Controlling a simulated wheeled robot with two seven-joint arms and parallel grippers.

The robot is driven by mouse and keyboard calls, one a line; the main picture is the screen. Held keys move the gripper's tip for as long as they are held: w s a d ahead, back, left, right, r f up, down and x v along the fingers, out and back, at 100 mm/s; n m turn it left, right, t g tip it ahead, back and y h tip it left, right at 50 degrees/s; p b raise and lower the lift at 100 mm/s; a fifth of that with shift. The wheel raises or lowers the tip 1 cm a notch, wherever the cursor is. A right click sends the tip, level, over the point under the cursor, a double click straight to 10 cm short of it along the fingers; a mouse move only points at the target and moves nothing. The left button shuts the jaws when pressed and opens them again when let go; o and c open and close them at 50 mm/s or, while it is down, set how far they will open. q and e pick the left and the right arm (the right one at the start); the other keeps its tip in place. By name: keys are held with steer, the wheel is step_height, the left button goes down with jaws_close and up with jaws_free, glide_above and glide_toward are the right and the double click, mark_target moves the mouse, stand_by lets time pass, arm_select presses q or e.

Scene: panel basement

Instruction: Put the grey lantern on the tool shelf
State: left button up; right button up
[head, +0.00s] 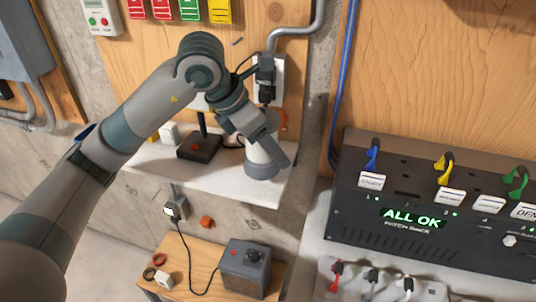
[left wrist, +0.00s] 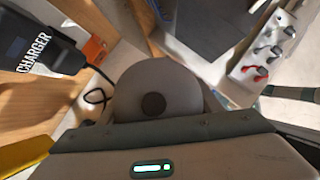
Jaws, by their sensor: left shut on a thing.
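The grey lantern (head: 262,160) is a short cylinder, upright at the right end of the white wall shelf (head: 245,190), likely the tool shelf. My left gripper (head: 266,143) is shut on the lantern's upper part from above. The lantern's base is at the shelf surface; I cannot tell whether it touches or hovers slightly. In the left wrist view, the lantern's round grey top (left wrist: 180,82) with a dark knob shows just beyond the gripper body. My right gripper is not in view.
A black box with a red button (head: 200,147) stands left of the lantern. A black charger (head: 265,80) hangs on the wall behind, its cable near the gripper. A patch panel (head: 420,215) is at right. A wooden bench below holds a grey box (head: 245,270).

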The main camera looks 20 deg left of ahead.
mark_target(269, 160)
arm_select(q)
steer(key=shift+w+a, duration=0.1)
steer(key=shift+a, duration=0.1)
steer(key=shift+d+f, duration=0.1)
steer(key=shift+f+p, duration=0.85)
steer(key=shift+f, duration=1.1)
